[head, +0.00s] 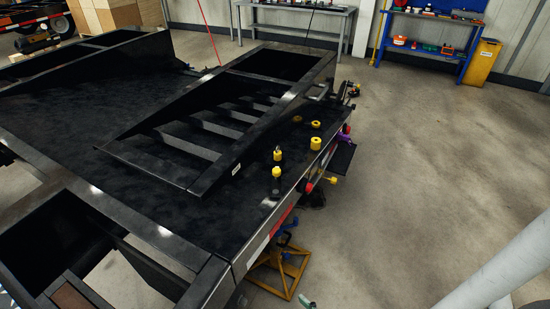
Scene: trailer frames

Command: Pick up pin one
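Several small yellow-and-black pieces that look like pins are on the right side of the black trailer frame (75,110). One pin (276,175) with a yellow top and dark lower part stands upright near the edge. A similar pin (278,154) stands just behind it. A stubby yellow piece (315,143) is to their right. Smaller yellow pieces lie farther back, one at the left (297,119) and one at the right (316,124). I cannot tell which is pin one. My gripper is not in view; a white arm link, likely mine, shows at lower right.
A black ramp (190,150) with crossbars rises left of the pins. A yellow-ended part (332,180) sticks out from the trailer's side. A yellow stand (280,272) is below its edge. Open concrete floor (415,160) lies to the right, with a blue workbench (425,48) behind.

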